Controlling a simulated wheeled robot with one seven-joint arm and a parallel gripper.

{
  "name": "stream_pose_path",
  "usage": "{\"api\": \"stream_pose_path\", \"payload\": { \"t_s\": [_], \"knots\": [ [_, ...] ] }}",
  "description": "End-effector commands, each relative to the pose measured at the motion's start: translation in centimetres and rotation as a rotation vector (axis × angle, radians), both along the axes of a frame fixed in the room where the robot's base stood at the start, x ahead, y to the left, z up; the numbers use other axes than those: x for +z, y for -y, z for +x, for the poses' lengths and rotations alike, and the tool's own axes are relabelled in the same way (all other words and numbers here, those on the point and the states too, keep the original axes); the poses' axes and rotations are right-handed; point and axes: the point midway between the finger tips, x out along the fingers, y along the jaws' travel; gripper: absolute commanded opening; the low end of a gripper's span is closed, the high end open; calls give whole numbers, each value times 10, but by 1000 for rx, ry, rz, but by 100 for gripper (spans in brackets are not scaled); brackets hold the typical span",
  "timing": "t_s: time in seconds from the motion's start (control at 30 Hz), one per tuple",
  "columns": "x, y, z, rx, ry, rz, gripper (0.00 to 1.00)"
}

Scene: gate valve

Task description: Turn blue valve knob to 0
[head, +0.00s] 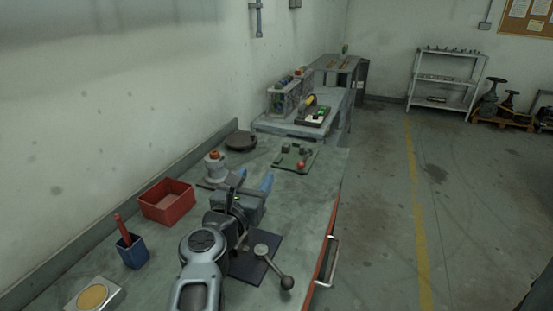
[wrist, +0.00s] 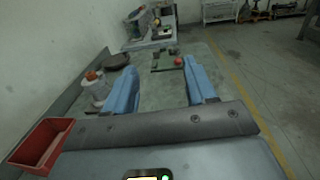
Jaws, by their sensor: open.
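I cannot make out a blue valve knob in either view. A grey fitting with an orange-and-white top (head: 214,160) stands on the bench, just left of my gripper; it also shows at the left in the wrist view (wrist: 96,82). My gripper (head: 254,179) is above the bench with its two blue fingers apart and pointing away from me. A lever with a ball end (head: 287,282) stands at a dark plate (head: 250,263), right of my arm.
The green bench (head: 325,190) holds a red bin (head: 167,201), a blue cup (head: 132,251) with a red item, a dark disc (head: 240,140) and a small tray (head: 283,160) with a red ball (head: 301,165). A wall borders the left; open floor lies right.

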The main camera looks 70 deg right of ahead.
Motion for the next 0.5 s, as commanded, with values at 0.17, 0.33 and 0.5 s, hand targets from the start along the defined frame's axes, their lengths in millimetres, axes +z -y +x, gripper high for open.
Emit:
{"api": "stream_pose_path", "payload": {
  "t_s": [0.17, 0.33, 0.5],
  "knots": [
    [18, 21, -24, -6, 2, 0, 56],
    [28, 33, -35, -3, 2, 2, 56],
    [32, 37, -40, -1, 1, 0, 56]
  ]
}}
